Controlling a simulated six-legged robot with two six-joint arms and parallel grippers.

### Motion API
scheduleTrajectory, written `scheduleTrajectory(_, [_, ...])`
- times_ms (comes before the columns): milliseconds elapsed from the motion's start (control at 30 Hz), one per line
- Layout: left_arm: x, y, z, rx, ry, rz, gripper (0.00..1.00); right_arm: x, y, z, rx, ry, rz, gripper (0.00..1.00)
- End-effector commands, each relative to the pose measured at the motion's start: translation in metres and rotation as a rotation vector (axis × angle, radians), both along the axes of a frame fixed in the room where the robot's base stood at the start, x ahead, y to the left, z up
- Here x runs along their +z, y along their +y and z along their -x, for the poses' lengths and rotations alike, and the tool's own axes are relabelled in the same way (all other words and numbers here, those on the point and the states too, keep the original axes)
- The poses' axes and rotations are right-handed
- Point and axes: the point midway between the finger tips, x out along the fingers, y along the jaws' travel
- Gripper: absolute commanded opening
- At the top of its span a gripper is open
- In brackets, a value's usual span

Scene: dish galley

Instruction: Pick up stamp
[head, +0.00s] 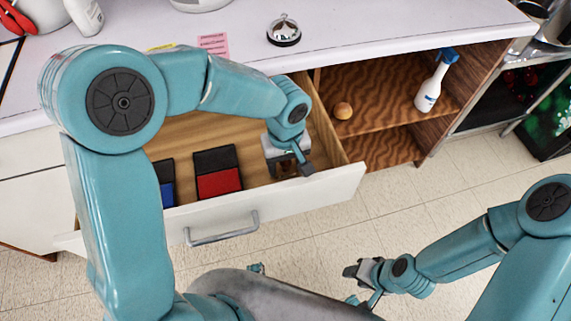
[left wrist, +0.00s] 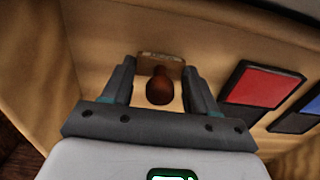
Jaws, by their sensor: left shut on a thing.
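The stamp has a dark brown, rounded handle (left wrist: 160,88) and a lighter wooden base (left wrist: 161,58). It is inside the open drawer (head: 285,201), near the right end. My left gripper (head: 289,167) reaches down into the drawer and is shut on the stamp, with one finger on each side in the left wrist view. In the head view the gripper mostly hides the stamp. My right gripper (head: 358,272) is away from the drawer, over the floor at lower right, and its jaws are too small to read.
A red ink pad (head: 219,182) and a blue ink pad (head: 167,194) lie left of the gripper in the drawer. A bell (head: 284,33) and pink note (head: 214,44) are on the counter (head: 349,21).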

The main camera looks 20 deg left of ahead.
Motion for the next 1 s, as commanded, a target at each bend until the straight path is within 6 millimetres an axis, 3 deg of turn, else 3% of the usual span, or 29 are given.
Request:
scheduleTrajectory(167, [0.036,-0.001,-0.001,0.0,-0.006,0.002,0.29,0.007,0.0,0.0,0.0,0.0,0.0,0.43])
scheduleTrajectory(400, [0.113,-0.001,-0.001,0.0,-0.007,0.003,0.29,0.02,0.0,0.0,0.0,0.0,0.0,0.43])
scheduleTrajectory(600, [0.162,-0.001,0.0,-0.001,-0.003,0.001,0.29,0.028,0.0,0.0,0.0,0.0,0.0,0.43])
scheduleTrajectory(800, [0.186,0.0,0.0,0.001,-0.001,0.0,0.29,0.031,0.0,0.0,0.0,0.0,0.0,0.43])
scheduleTrajectory(1000, [0.191,0.0,0.0,0.0,0.001,0.0,0.29,0.032,0.0,0.0,0.0,0.0,0.0,0.43])
